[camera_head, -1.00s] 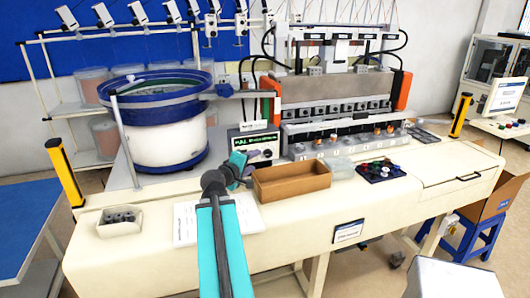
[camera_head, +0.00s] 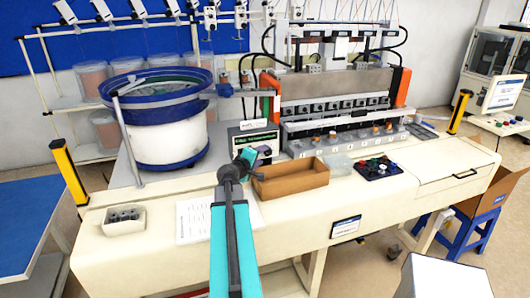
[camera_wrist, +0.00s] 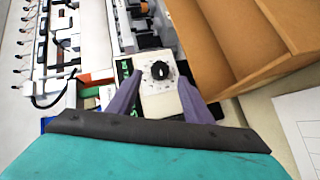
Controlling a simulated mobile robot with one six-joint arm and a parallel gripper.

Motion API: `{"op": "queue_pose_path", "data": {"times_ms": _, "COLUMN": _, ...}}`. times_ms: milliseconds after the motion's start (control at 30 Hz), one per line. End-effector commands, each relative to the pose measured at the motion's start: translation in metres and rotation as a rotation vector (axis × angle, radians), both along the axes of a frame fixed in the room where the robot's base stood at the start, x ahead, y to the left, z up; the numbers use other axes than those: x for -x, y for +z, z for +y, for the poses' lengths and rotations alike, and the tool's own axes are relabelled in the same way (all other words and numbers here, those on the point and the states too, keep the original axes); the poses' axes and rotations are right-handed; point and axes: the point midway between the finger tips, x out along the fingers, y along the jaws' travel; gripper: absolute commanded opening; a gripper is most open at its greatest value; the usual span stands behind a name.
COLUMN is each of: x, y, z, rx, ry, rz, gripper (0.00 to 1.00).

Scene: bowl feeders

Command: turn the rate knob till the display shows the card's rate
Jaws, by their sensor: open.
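The controller box (camera_head: 254,139) stands on the bench between the bowl feeder and the brown tray. Its dark display with green characters shows in the head view, too small to read. In the wrist view, the round black rate knob (camera_wrist: 160,70) sits on a white dial on the controller's pale face. My gripper (camera_wrist: 158,92) is open, its two purple-grey fingers either side of the knob's line and apart from it. In the head view my gripper (camera_head: 247,157) is in front of the controller, partly covering it. A small white card (camera_head: 251,124) is on top of the controller; its text is unreadable.
A brown open tray (camera_head: 291,190) lies right of my gripper, close to it. A printed sheet (camera_head: 190,222) and a small bin of dark parts (camera_head: 123,219) lie to the left. The blue-rimmed bowl feeder (camera_head: 163,148) stands behind left. The bench front is mostly clear.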

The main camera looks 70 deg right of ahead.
Motion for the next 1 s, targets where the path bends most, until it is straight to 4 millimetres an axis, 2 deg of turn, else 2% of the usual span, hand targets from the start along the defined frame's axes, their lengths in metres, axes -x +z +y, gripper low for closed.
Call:
{"op": "queue_pose_path", "data": {"times_ms": 200, "x": 0.001, "y": -0.004, "z": -0.022, "rx": 0.000, "ry": 0.000, "rz": 0.002, "gripper": 0.46}}
{"op": "queue_pose_path", "data": {"times_ms": 400, "x": 0.002, "y": -0.007, "z": -0.034, "rx": 0.000, "ry": 0.000, "rz": 0.000, "gripper": 0.46}}
{"op": "queue_pose_path", "data": {"times_ms": 833, "x": 0.003, "y": -0.009, "z": -0.037, "rx": 0.000, "ry": 0.001, "rz": 0.000, "gripper": 0.46}}
{"op": "queue_pose_path", "data": {"times_ms": 867, "x": 0.002, "y": -0.009, "z": -0.037, "rx": 0.000, "ry": 0.001, "rz": 0.000, "gripper": 0.44}}
{"op": "queue_pose_path", "data": {"times_ms": 1000, "x": 0.002, "y": -0.009, "z": -0.037, "rx": 0.000, "ry": 0.001, "rz": 0.000, "gripper": 0.21}}
